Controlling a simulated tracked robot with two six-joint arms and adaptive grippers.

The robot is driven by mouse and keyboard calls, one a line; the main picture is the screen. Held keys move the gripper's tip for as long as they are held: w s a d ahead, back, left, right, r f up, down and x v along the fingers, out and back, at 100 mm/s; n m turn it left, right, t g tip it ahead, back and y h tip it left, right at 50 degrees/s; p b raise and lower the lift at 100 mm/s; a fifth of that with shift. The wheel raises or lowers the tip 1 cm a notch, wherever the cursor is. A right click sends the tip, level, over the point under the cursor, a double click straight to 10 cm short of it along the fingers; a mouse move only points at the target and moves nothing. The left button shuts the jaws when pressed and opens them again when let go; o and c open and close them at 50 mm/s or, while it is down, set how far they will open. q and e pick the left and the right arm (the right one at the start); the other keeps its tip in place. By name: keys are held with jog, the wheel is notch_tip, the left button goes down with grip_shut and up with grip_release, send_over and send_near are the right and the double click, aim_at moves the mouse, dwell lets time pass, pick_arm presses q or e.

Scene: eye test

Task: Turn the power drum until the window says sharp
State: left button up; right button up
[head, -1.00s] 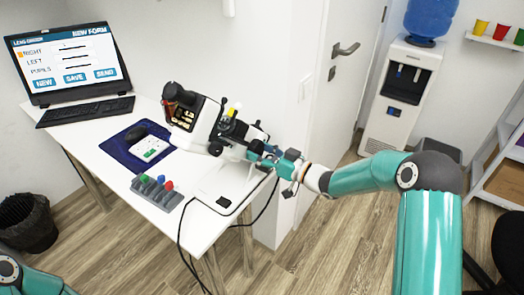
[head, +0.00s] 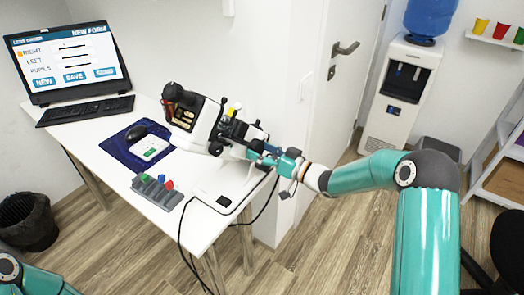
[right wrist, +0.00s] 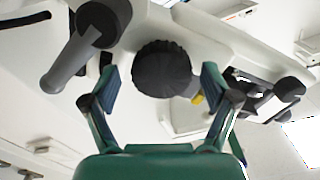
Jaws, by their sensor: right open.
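The white and black lens instrument (head: 205,128) stands on the right part of the white desk. In the right wrist view, a black ribbed round knob (right wrist: 162,68), which looks like the power drum, sits on the instrument's white body. My right gripper (head: 260,156) is at the instrument's right side. Its fingers are open, one on each side of the knob in the right wrist view (right wrist: 160,80); I cannot tell whether they touch it. The head view hides the drum behind the gripper and instrument parts. I cannot read any window saying sharp. My left gripper is out of view.
A laptop-like screen (head: 68,62) shows a form, with a keyboard (head: 85,110) in front. A mouse (head: 136,132) and a white-green card (head: 150,148) lie on a blue mat (head: 118,150). A grey rack (head: 158,190) holds coloured pieces. Cables hang off the desk's front right edge.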

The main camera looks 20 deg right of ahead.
jog(key=v, duration=1.2)
jog(key=a+f+m+g+y+p, duration=0.1)
jog(key=a+f+g+p, duration=0.15)
jog(key=a, duration=0.75)
jog(key=s+a+f+m+g+h+p, duration=0.1)
jog(key=s+a+f+m+h+p, duration=0.25)
jog(key=f, duration=0.55)
jog(key=s+f+g+h, duration=0.2)
jog(key=s+f+g, duration=0.3)
jog(key=s, duration=0.6)
jog(key=s+f+g+h, duration=0.2)
jog(key=s+f+g, duration=0.3)
jog(key=s+f, duration=0.3)
jog(key=s+b, duration=0.1)
jog(key=s, duration=0.3)
jog(key=shift+a+f+m, duration=0.15)
jog(key=shift+a+m, duration=0.05)
jog(key=shift+m, duration=0.15)
